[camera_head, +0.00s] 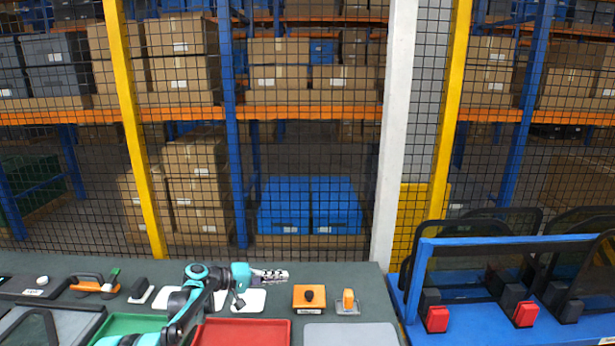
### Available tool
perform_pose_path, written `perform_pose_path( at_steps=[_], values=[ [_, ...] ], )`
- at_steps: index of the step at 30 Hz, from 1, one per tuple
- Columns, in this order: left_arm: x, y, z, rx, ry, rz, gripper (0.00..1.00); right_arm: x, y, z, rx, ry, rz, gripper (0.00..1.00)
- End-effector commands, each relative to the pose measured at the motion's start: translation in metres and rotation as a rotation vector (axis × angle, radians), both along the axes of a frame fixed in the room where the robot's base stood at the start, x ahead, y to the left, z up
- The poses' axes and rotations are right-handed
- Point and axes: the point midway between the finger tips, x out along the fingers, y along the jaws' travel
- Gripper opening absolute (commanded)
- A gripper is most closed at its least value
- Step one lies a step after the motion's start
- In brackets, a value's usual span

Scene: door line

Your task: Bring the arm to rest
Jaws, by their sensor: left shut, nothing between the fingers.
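My left arm (196,297) is teal and grey and reaches up from the lower left over the table. Its forearm bends to the right at the top. My left gripper (284,275) points right, above the back part of the table, and is shut and empty. It overlaps a white flat piece behind it. It appears apart from the orange block with a black knob to its right. My right arm and gripper do not show.
The dark table (370,284) holds a red tray (243,333), a green tray (133,325), a grey tray (350,335), an orange block (308,298) and an orange-handled tool (347,302). A blue rack (470,312) with dark framed panels stands right. A mesh fence stands behind.

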Motion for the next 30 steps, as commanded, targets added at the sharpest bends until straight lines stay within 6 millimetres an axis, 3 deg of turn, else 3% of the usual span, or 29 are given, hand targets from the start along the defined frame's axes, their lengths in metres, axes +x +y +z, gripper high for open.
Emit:
perform_pose_path(
  at_steps=[1,6,14,24,30],
  values=[
    [-0.016,-0.005,0.012,0.054,0.01,0.008,0.0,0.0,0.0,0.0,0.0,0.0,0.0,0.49],
    [-0.071,-0.01,0.035,0.246,0.031,0.04,0.0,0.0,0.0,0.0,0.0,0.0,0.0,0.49],
    [-0.175,0.0,0.048,0.54,0.031,0.086,0.0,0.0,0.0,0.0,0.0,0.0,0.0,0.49],
    [-0.32,0.041,0.024,0.92,-0.036,0.138,0.0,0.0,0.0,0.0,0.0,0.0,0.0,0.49],
    [-0.383,0.07,-0.004,1.111,-0.097,0.159,0.0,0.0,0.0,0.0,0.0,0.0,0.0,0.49]
  ],
)
